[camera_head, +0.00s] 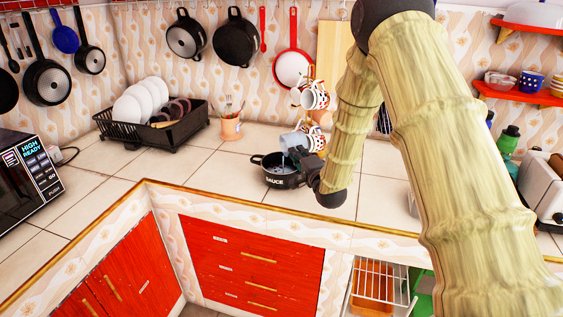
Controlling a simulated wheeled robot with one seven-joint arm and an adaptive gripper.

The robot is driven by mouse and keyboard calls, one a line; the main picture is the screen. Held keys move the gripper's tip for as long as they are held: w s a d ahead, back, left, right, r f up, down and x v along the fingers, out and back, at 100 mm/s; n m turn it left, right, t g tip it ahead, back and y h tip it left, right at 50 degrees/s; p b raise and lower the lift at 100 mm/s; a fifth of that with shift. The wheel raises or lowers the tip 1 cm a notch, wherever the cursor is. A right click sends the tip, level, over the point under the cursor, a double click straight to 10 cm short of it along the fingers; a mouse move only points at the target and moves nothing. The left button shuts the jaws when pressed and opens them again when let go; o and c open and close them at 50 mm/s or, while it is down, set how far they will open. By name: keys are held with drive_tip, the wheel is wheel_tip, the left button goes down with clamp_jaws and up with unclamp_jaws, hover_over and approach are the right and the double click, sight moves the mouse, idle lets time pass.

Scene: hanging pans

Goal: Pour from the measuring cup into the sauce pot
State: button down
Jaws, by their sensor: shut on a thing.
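The sauce pot (283,181) is black, lettered SAUCE, and stands on the tiled counter near its front edge, with its handle to the left. The measuring cup (293,141) looks pale and translucent and is held tilted just above the pot's right side. My gripper (306,156) is shut on the cup from the right, above the pot. Its fingertips are small and dark here, and my arm comes down from the upper right. Whether liquid is flowing is too small to tell.
A mug tree with patterned mugs (316,96) stands close behind the cup. A utensil holder (231,128) and a black dish rack (160,132) are to the left. A toaster (542,185) is at the far right. The counter left of the pot is clear.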

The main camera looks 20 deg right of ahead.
drive_tip(key=shift+d+f+m, duration=0.15)
drive_tip(key=shift+d+m, duration=0.05)
drive_tip(key=shift+m, duration=0.4)
drive_tip(key=shift+d+f+m, duration=0.1)
drive_tip(key=shift+d+m, duration=0.05)
drive_tip(key=shift+m, duration=0.45)
drive_tip(key=shift+p, duration=0.3)
